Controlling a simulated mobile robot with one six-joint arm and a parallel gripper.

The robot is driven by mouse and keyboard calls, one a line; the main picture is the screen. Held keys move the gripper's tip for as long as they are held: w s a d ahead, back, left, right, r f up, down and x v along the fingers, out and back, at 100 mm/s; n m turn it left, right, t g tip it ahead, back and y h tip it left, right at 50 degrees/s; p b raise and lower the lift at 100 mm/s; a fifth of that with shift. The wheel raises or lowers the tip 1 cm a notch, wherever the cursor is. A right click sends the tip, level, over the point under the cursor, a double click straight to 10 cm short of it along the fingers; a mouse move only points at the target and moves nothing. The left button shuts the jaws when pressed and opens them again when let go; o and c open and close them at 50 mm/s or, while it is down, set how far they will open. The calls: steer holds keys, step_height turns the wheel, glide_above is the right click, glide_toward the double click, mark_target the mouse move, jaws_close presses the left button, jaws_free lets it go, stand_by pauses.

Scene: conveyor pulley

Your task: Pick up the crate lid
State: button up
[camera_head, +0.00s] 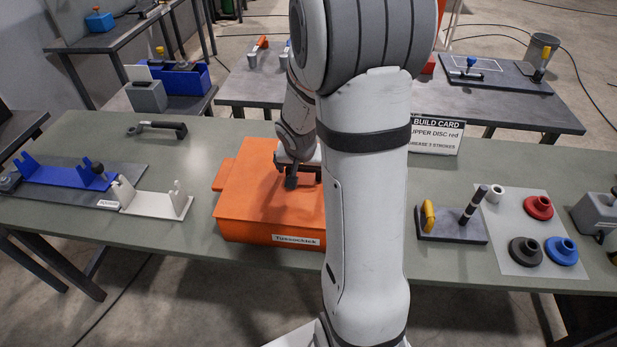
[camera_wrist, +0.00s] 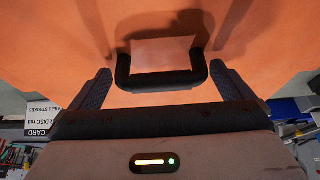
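The orange crate (camera_head: 270,232) stands on the green-grey table, with a "Tokkockick" label on its front. Its flat orange lid (camera_head: 250,190) is on top and fills most of the wrist view (camera_wrist: 50,40). A black U-shaped handle (camera_wrist: 160,80) stands on the lid in the wrist view. My gripper (camera_wrist: 159,70) is open, with one finger on each side of the handle and a gap at both ends. In the head view my gripper (camera_head: 296,175) is low over the lid. My arm hides the crate's right side. Whether the fingers touch the lid is unclear.
A blue fixture (camera_head: 65,172) and a white bracket (camera_head: 160,203) lie left of the crate. A black-handled tool (camera_head: 158,128) lies behind them. At right are a build card (camera_head: 436,133), a peg block (camera_head: 450,225) and a mat (camera_head: 505,215) with coloured discs.

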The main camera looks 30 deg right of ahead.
steer(key=c, duration=0.9)
steer(key=shift+r, duration=0.1)
